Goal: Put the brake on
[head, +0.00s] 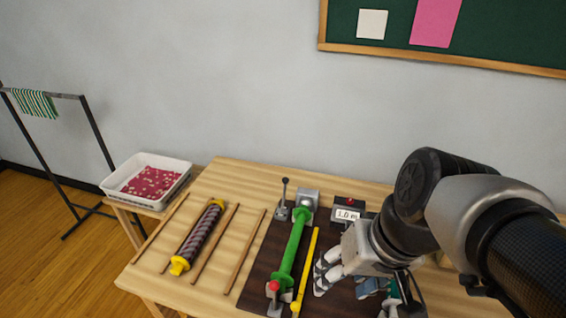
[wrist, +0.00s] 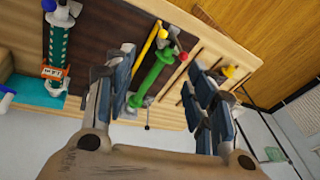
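A small lever with a dark ball knob (head: 284,182) stands nearly upright on a grey block at the back of the dark mat, left of the green roller (head: 298,240). It looks like the brake lever, though no label shows. In the wrist view the thin lever (wrist: 148,126) shows small between my fingers, beyond the green roller's end. A red knob (head: 274,286) sits at the roller's near end. My gripper (head: 325,272) is to the right of the roller and the yellow rod, apart from the lever. In the wrist view my gripper (wrist: 162,95) is open and empty.
A yellow rod (head: 306,270) lies along the roller's right side. A counter box (head: 348,213) with a red button stands behind my gripper. Left on the table are a striped roll (head: 199,236) and several wooden sticks. A white tray (head: 148,182) stands further left.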

